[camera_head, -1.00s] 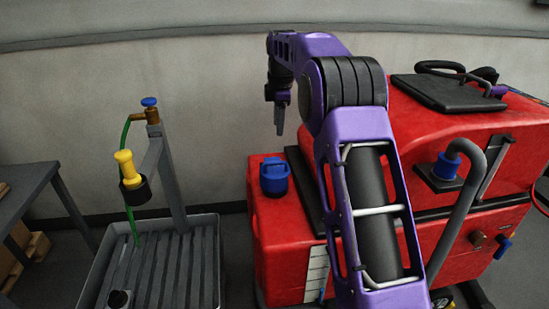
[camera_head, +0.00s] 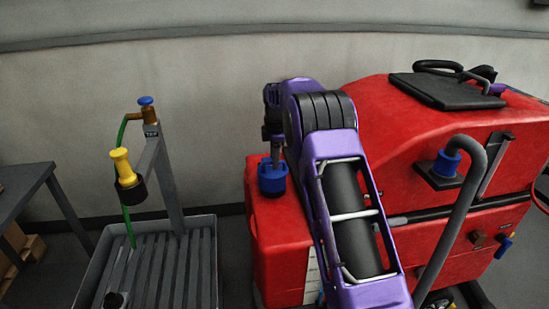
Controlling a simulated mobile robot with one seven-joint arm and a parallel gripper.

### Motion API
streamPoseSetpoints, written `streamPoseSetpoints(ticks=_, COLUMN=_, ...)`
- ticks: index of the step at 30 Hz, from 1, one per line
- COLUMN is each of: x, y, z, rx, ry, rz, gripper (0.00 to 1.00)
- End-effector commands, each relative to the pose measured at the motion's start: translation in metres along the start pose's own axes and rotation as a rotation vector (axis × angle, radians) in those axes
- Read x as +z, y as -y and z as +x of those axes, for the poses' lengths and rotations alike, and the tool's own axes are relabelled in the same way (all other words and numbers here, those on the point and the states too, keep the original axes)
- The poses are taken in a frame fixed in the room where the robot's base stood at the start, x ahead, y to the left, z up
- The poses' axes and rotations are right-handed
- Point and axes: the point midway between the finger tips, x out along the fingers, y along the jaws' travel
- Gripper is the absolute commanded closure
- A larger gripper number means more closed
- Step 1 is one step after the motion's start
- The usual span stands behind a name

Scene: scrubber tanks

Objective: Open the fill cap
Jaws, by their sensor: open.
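A blue cap (camera_head: 271,184) sits on top of the low left part of the red scrubber tank (camera_head: 272,245). I take it to be the fill cap. My gripper (camera_head: 274,158) is open and points down at the cap's top. Its fingers overlap the cap in the picture; whether they touch it or stand around its top, I cannot tell. The cap is seated on the tank.
A black lid (camera_head: 449,90) lies on the machine's top. A drain stand (camera_head: 168,180) with a yellow-handled nozzle (camera_head: 123,167) stands over a grey tray (camera_head: 84,284) at left.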

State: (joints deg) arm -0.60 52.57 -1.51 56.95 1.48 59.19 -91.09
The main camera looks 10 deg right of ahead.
Motion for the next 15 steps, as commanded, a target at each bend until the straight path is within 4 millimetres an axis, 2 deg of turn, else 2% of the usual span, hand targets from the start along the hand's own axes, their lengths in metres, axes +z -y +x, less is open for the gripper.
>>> streamPoseSetpoints(ticks=3, x=0.0000, y=0.0000, z=-0.0002, rx=0.000, ry=0.000, rz=0.000, gripper=0.54)
streamPoseSetpoints(ticks=4, x=0.0000, y=0.0000, z=-0.0002, rx=0.000, ry=0.000, rz=0.000, gripper=0.58)
streamPoseSetpoints(ticks=11, x=0.0001, y=0.0001, z=-0.0004, rx=0.000, ry=0.000, rz=0.000, gripper=0.99)
streamPoseSetpoints(ticks=15, x=0.0001, y=0.0001, z=-0.0004, rx=-0.001, ry=0.000, rz=0.000, gripper=1.00)
